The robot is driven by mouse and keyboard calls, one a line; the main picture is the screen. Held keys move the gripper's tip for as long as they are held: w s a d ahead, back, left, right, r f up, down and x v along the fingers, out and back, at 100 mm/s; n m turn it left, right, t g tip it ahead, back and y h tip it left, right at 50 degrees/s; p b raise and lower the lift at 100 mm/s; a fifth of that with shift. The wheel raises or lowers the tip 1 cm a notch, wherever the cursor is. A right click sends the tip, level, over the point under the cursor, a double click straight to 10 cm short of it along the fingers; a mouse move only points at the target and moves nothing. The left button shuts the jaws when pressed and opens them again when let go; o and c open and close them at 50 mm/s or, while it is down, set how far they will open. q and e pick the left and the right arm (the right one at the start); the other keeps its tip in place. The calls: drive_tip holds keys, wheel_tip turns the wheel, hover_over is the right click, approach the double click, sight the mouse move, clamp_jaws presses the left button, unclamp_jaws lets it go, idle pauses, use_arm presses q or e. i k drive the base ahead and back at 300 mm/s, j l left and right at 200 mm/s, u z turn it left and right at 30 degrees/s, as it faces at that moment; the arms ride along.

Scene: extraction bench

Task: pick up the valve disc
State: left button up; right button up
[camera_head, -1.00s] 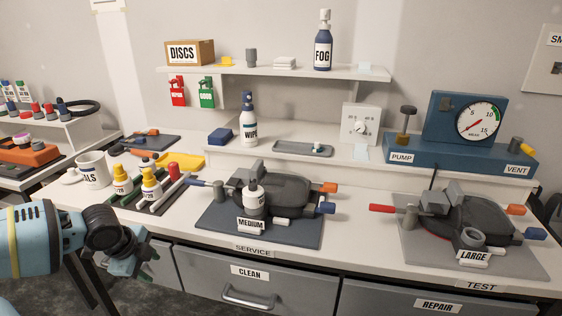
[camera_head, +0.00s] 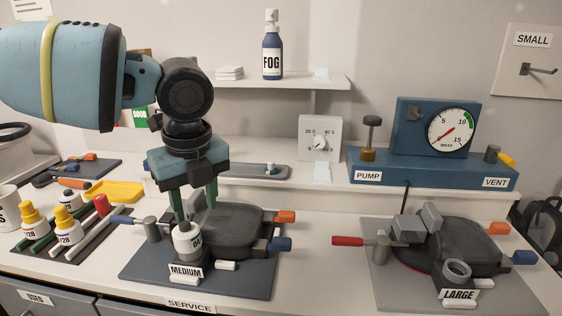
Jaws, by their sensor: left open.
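I cannot single out a valve disc for certain. A small pale piece (camera_head: 270,169) lies in the grey tray (camera_head: 240,171) on the raised ledge, too small to identify. My left gripper (camera_head: 194,212) points down over the MEDIUM fixture (camera_head: 240,222), with its two green fingers apart. My left arm hides part of the shelf and ledge. My right gripper is not in view.
The LARGE fixture (camera_head: 450,240) stands at right, below the blue pump unit (camera_head: 430,170). Small bottles (camera_head: 67,232) and a yellow tray (camera_head: 115,191) stand at left. The FOG bottle (camera_head: 272,52) is on the shelf. Bare counter lies between the two fixtures.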

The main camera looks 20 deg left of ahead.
sight(270, 170)
drive_tip(key=i, duration=1.1)
